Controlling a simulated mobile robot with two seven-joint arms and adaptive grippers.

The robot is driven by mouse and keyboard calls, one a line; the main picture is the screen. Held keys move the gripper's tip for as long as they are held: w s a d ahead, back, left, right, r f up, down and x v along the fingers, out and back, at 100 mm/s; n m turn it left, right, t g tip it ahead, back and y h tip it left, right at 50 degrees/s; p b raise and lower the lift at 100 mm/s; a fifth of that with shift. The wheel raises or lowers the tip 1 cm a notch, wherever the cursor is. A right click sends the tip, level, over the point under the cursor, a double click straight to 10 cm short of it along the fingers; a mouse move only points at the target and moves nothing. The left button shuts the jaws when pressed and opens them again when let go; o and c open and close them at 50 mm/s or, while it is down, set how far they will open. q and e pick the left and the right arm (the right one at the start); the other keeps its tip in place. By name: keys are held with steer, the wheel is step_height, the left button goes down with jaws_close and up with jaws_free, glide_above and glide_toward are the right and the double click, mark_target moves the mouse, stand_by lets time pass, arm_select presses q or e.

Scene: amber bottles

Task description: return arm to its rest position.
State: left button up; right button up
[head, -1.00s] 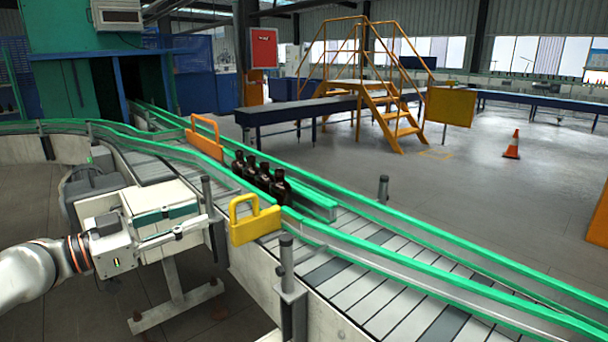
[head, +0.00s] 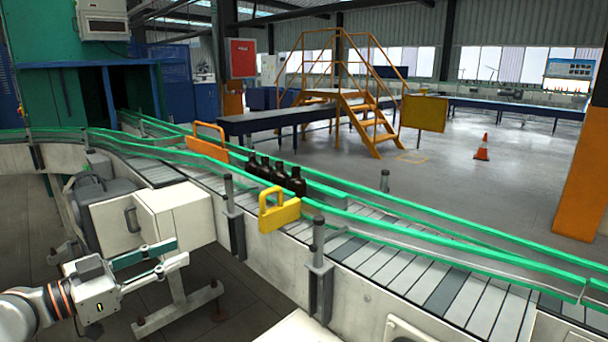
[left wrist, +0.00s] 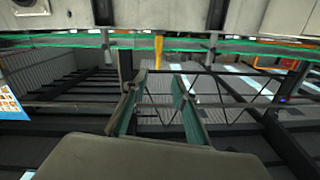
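My left arm comes in from the lower left in the head view. Its gripper (head: 172,254) is open and empty, with green-padded fingers apart, in front of a white cabinet and left of the conveyor (head: 405,268). In the left wrist view the two fingers (left wrist: 158,86) also stand apart with nothing between them; that picture looks upside down. Several dark amber bottles (head: 297,182) stand upright in a row between the conveyor's green rails, well away from the gripper. My right gripper is not in view.
The white cabinet (head: 178,217) on a stand is close behind the left gripper. A yellow bracket (head: 280,215) and an orange one (head: 207,148) sit at the conveyor's rails. Grey posts (head: 318,245) rise along its near side. Open floor lies below the gripper.

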arm_select(q)
steer(key=s+d+f+n+y, duration=0.1)
steer(key=s+f+y, duration=0.15)
steer(key=f, duration=0.65)
steer(key=s+d+f+n+y, duration=0.1)
steer(key=s+d+f+n, duration=0.15)
steer(key=f, duration=0.75)
steer(key=s+d+f+n+y, duration=0.1)
steer(key=s+f, duration=0.2)
steer(key=f, duration=0.6)
steer(key=s+d+f+n+g+y, duration=0.1)
steer(key=s+f+y, duration=0.3)
steer(key=s+f, duration=1.2)
steer(key=shift+s+d+n+g+y+p, duration=0.25)
steer(key=shift+d+n+g+y+p, duration=0.1)
steer(key=shift+d+g, duration=0.3)
steer(key=shift+w, duration=0.1)
